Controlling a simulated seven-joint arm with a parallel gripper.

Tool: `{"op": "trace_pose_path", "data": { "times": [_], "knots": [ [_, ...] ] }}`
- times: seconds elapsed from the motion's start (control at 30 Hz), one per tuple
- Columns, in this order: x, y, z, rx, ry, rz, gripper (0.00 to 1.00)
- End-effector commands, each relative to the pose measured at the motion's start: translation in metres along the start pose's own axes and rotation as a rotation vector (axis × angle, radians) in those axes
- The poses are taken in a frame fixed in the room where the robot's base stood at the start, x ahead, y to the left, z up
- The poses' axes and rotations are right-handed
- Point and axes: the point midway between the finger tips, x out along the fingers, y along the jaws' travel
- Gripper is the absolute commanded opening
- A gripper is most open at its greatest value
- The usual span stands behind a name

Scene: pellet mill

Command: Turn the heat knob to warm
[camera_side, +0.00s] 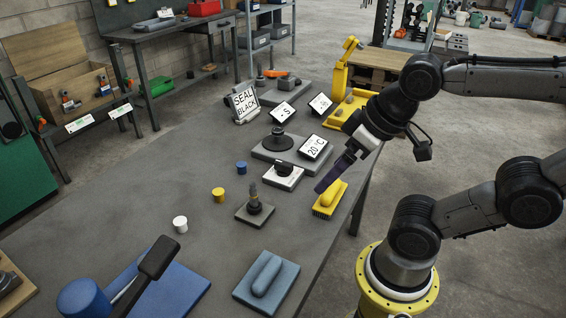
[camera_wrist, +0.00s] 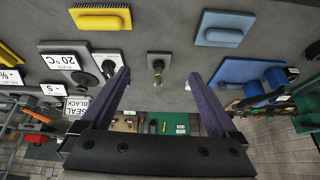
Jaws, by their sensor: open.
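A black knob (camera_side: 284,167) sits on a small box with a white front label (camera_side: 283,178); the label is too small to read. Behind it is a grey hot plate (camera_side: 262,153) with a round black disc (camera_side: 278,142) and a display reading 20 °C (camera_side: 314,147). The wrist view shows the display (camera_wrist: 72,62) and the black knob (camera_wrist: 108,68) left of centre, beside one finger, which partly hides the box. My gripper (camera_side: 322,188) has purple fingers and hangs above the table, right of the knob box. In the wrist view my gripper (camera_wrist: 157,76) is open and empty.
A yellow brush (camera_side: 329,199) lies below my fingers. A small stand with an upright tool (camera_side: 254,208), a blue-grey float (camera_side: 267,282) and a SEAL BLACK sign (camera_side: 243,103) are nearby. Small yellow, blue and white cylinders stand left. The table's left middle is clear.

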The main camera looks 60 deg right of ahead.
Motion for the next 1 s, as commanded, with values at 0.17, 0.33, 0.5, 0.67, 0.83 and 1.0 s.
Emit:
{"op": "trace_pose_path", "data": {
  "times": [0.17,0.33,0.5,0.67,0.83,1.0],
  "knots": [
    [-0.013,-0.001,-0.010,0.206,-0.002,0.001,0.95],
    [-0.025,0.004,-0.047,0.495,-0.044,0.028,0.95],
    [-0.023,0.019,-0.093,0.812,-0.107,0.094,0.95],
    [-0.004,0.047,-0.139,1.106,-0.177,0.184,0.95],
    [0.033,0.088,-0.174,1.347,-0.249,0.284,0.95],
    [0.071,0.127,-0.185,1.444,-0.316,0.350,0.95]
  ]
}}
